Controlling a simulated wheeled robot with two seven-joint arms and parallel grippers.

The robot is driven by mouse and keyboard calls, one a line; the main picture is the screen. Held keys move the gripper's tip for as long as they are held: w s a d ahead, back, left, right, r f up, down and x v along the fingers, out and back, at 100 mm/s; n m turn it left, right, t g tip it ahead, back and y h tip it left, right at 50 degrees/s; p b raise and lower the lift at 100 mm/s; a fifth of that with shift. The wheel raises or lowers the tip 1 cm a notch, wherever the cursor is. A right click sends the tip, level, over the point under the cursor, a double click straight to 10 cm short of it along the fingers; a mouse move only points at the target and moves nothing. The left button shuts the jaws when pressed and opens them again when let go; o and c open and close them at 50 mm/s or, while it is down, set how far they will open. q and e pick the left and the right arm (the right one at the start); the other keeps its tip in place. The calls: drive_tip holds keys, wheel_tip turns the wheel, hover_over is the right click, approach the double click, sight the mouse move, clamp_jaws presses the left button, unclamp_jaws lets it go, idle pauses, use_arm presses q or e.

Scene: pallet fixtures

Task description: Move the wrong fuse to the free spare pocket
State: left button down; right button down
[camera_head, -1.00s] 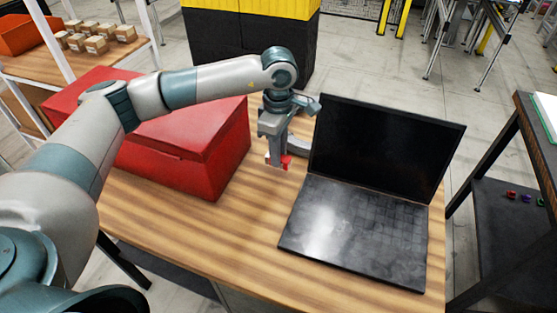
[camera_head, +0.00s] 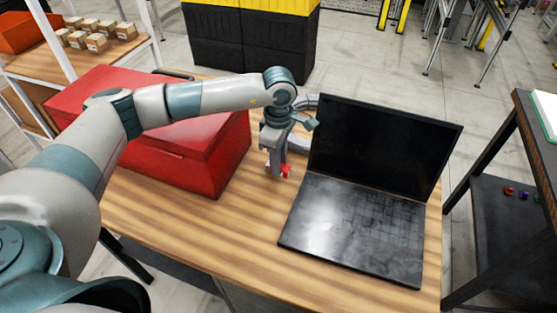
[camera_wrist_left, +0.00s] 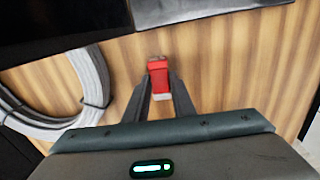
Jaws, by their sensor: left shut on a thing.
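A red fuse (camera_wrist_left: 158,76) with a pale end is held between the fingertips of my left gripper (camera_wrist_left: 158,88) in the left wrist view. In the head view my left gripper (camera_head: 277,172) points down over the wooden table, and the red fuse (camera_head: 286,171) shows at its tips. It is in the gap between the red box and the laptop. I cannot tell whether the fuse touches the table. No fuse pocket can be made out. My right gripper is in neither view.
A red box (camera_head: 215,160) stands left of the gripper and an open black laptop (camera_head: 350,225) right of it. A coiled grey cable (camera_wrist_left: 60,125) lies close by on the wooden table (camera_head: 180,230). A dark shelf at right holds small coloured pieces (camera_head: 524,195).

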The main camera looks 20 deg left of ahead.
use_arm(q)
drive_tip(key=c, duration=1.5)
unclamp_jaws()
drive_tip(key=shift+r+p, duration=0.2)
drive_tip(key=shift+p, duration=0.1)
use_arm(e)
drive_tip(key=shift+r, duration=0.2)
use_arm(q)
drive_tip(key=shift+r+b, duration=0.3)
wheel_tip(320, 180, up, 11)
drive_tip(key=b, duration=0.4)
drive_tip(key=shift+r, duration=0.15)
drive_tip(key=shift+o, duration=0.5)
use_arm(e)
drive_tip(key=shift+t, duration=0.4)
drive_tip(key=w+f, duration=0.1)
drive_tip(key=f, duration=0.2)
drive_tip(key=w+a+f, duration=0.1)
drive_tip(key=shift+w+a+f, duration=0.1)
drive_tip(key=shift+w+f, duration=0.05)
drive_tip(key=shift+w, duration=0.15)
